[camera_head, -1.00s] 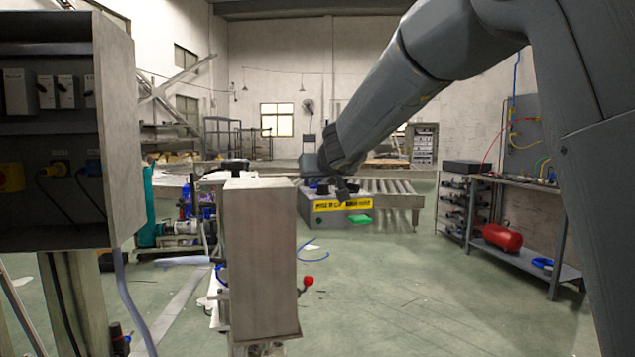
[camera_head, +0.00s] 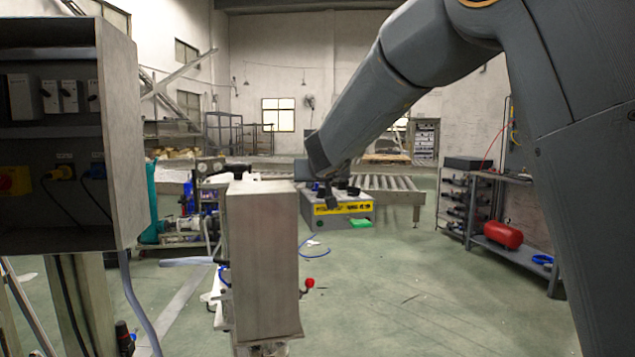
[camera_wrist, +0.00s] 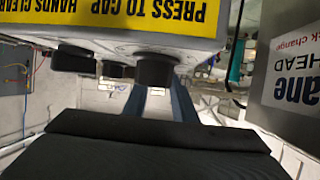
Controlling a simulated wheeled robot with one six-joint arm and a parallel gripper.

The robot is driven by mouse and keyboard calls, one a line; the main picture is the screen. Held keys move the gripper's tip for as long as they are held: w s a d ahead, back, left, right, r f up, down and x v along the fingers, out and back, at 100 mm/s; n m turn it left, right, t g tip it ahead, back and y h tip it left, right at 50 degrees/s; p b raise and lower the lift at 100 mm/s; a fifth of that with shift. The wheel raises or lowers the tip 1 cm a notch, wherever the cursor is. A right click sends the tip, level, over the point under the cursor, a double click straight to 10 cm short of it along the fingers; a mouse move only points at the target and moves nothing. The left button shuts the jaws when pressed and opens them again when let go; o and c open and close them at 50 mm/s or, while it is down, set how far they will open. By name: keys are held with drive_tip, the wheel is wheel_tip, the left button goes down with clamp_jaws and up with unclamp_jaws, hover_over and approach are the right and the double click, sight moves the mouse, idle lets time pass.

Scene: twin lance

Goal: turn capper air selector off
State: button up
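The capper box is grey with a yellow label (camera_head: 343,208) and a green piece (camera_head: 361,223) at its front. In the wrist view its label (camera_wrist: 140,12), reading PRESS TO CAP, HANDS CLEAR, appears upside down. Several black knobs stand out from this box: a large one (camera_wrist: 155,68) in the middle and smaller ones (camera_wrist: 72,58) to its left. I cannot tell which is the air selector. My gripper (camera_wrist: 160,100) shows as two blue-grey fingers just beyond the large knob; their tips are hidden behind it. Contact is unclear. In the head view my arm ends directly over the box.
An open electrical cabinet (camera_head: 122,130) is at the left. A roller conveyor (camera_head: 395,188) lies behind the capper box. A shelf with a red tank (camera_head: 503,235) is at the right.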

sight(320, 188)
drive_tip(key=shift+s+r, duration=0.1)
drive_tip(key=shift+r, duration=0.1)
drive_tip(key=shift+s+r, duration=0.15)
drive_tip(key=shift+s, duration=0.15)
drive_tip(key=p+v, duration=0.1)
drive_tip(key=v, duration=0.6)
drive_tip(key=shift+p, duration=0.35)
